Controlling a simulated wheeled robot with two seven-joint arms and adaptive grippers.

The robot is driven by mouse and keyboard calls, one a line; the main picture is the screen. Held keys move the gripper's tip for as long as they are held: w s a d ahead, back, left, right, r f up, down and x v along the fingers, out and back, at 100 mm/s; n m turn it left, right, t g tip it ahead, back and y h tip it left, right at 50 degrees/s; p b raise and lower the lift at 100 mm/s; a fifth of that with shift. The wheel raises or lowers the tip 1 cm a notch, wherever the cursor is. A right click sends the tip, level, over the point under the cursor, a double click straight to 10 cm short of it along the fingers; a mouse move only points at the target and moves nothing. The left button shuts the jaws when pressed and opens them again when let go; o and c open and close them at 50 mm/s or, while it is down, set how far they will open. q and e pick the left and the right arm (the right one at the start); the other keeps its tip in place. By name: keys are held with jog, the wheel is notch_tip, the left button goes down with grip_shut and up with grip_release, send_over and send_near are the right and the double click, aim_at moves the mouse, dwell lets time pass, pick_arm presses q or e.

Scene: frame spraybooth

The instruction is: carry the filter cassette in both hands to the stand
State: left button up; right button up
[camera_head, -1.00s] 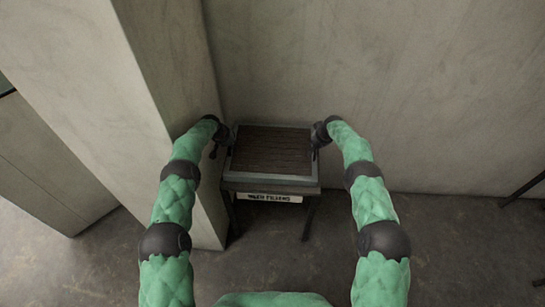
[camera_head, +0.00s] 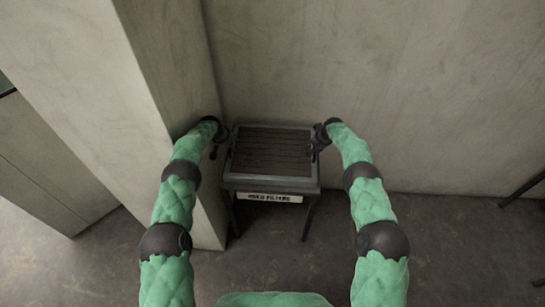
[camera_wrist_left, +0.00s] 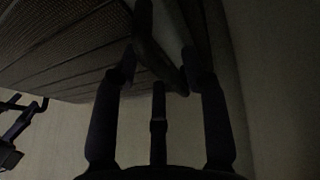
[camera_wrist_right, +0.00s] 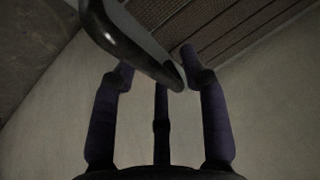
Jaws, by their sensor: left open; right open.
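The filter cassette (camera_head: 272,150), a dark ribbed panel in a grey frame, lies flat on top of the stand (camera_head: 307,215), which has dark legs and a white label on its front. My left gripper (camera_head: 216,149) is open at the cassette's left side. In the left wrist view a dark curved handle (camera_wrist_left: 150,50) passes between its spread fingers. My right gripper (camera_head: 316,149) is open at the right side. In the right wrist view a black handle (camera_wrist_right: 130,45) runs across between the spread fingers. Contact between fingers and handles cannot be told.
A pale pillar (camera_head: 165,80) stands close on the left, near my left gripper and the stand. A pale wall (camera_head: 400,90) rises behind.

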pick_arm(q)
notch_tip(320, 180, up, 10)
jog(key=shift+f, duration=0.2)
pick_arm(e)
jog(key=shift+r, duration=0.15)
jog(key=v, duration=1.2)
dwell(0.7)
